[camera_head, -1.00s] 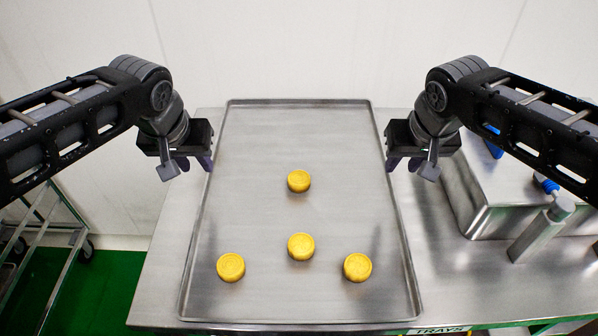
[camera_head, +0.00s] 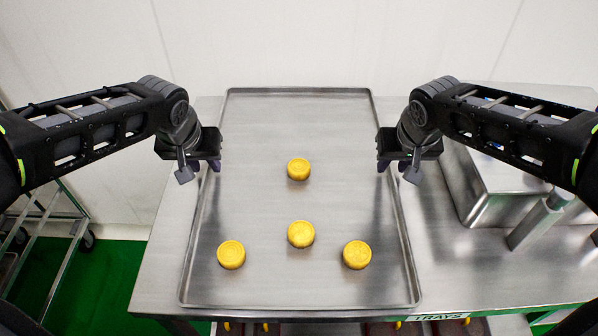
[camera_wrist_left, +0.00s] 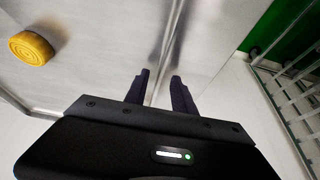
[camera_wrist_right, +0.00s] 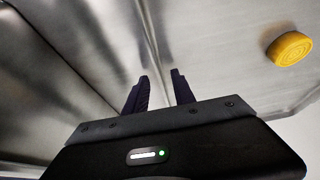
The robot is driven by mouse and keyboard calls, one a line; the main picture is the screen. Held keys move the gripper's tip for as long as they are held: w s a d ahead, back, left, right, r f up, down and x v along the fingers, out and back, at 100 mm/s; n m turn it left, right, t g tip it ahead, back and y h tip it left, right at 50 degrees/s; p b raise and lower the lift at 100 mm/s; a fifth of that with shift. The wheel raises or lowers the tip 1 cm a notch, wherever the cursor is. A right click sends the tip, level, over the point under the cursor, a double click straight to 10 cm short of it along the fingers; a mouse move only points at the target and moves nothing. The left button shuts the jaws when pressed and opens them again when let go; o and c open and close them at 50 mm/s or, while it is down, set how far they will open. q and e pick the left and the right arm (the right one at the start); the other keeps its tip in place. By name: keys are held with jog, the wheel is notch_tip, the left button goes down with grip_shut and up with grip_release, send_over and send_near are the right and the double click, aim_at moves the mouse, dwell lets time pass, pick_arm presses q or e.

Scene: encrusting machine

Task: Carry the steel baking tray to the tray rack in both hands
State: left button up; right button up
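The steel baking tray (camera_head: 300,293) is a wide, shallow tray lying flat on the steel table. Several round yellow cakes (camera_head: 301,234) sit on it. My left gripper (camera_head: 215,165) is at the tray's left rim, toward the far end. In the left wrist view its fingers (camera_wrist_left: 160,73) stand apart, with the rim line running between them. My right gripper (camera_head: 382,166) is at the right rim opposite. In the right wrist view its fingers (camera_wrist_right: 160,74) also stand apart around the rim line. Whether either finger pair touches the rim is not clear. The tray rack cannot be identified for certain.
The steel table (camera_head: 160,270) has a bare strip left of the tray. A steel box-shaped unit (camera_head: 490,205) stands on the table to the right. A metal-framed cart (camera_head: 55,230) stands on the floor at left. A "TRAYS" label (camera_head: 438,317) is on the front edge.

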pick_arm(q)
jog(key=shift+w+f, duration=0.1)
jog(key=shift+f, duration=0.2)
pick_arm(e)
jog(key=shift+w+f, duration=0.1)
jog(key=shift+f, duration=0.2)
pick_arm(q)
jog(key=shift+c, duration=0.3)
pick_arm(e)
jog(key=shift+c, duration=0.3)
pick_arm(q)
grip_shut()
pick_arm(e)
grip_shut()
pick_arm(q)
jog(key=shift+r, duration=0.1)
pick_arm(e)
jog(key=shift+r, duration=0.1)
